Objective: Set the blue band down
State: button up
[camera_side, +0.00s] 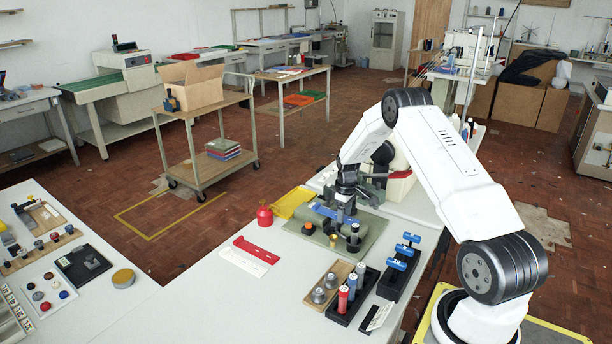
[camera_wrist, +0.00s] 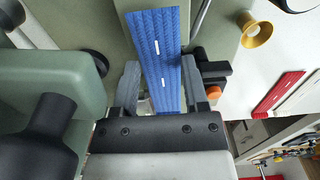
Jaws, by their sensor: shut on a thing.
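The blue band (camera_wrist: 157,45) is a flat ribbed textile strip with small pale slits along its middle. In the wrist view it runs between the fingers of my gripper (camera_wrist: 159,78), which is shut on it. In the side view the band (camera_side: 327,212) shows under my gripper (camera_side: 343,212), above the green-grey work plate (camera_side: 372,230). I cannot tell whether the band touches anything below it. My gripper hides part of it in the side view.
Dark posts (camera_side: 354,238) stand on the plate near my gripper. A brass cup-shaped piece (camera_wrist: 257,30) is close by. A red band (camera_side: 257,249) and a white band (camera_side: 243,262) lie to the left. Blue clamps (camera_side: 400,263) and spools (camera_side: 343,299) stand in front. The white table's front left is clear.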

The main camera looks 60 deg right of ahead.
jog(key=shift+f, duration=0.6)
jog(key=o, duration=1.2)
jog(key=shift+o, duration=0.2)
jog(key=shift+r, duration=0.1)
notch_tip(320, 180, up, 13)
